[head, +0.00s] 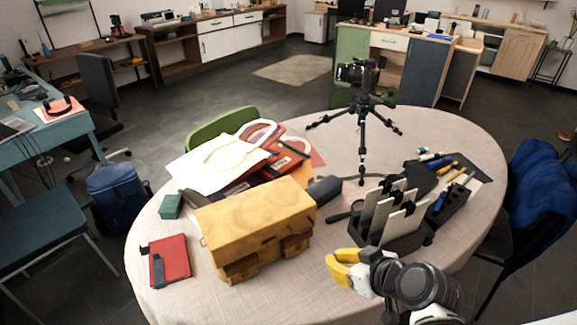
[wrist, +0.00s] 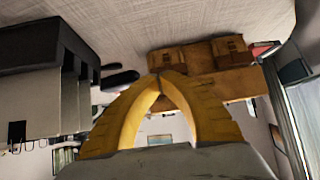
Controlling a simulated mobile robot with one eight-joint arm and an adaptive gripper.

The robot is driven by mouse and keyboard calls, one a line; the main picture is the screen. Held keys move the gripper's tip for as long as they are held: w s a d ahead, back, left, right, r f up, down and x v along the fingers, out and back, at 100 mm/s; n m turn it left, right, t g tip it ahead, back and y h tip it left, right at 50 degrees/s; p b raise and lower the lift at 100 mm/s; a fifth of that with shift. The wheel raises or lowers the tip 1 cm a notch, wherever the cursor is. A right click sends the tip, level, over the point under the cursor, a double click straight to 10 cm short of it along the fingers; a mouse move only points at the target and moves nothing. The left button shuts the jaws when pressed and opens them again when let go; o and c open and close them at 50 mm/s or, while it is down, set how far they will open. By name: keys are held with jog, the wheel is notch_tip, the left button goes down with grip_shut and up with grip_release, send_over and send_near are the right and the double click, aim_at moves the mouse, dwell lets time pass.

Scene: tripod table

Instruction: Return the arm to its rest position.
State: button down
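My gripper (head: 331,258) has yellow fingers and hangs over the front right part of the round table (head: 210,293). It points left, to the right of the yellow-brown bag and in front of the black organiser. In the wrist view the two fingers of my gripper (wrist: 166,74) arch together and meet at their tips, with nothing between them.
A yellow-brown bag (head: 255,222) and a black organiser (head: 392,232) with pale panels stand close to my gripper. A red notebook (head: 170,262) lies at left. A camera tripod (head: 362,125) stands at the back. The front table edge by the bag is clear.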

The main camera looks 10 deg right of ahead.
jog(key=s+d+r+m+g+h, duration=0.2)
jog(key=s+r+m+h, duration=0.2)
jog(key=r, duration=0.6)
jog(key=shift+r, duration=0.3)
jog(key=shift+d, duration=0.1)
dwell(1.3)
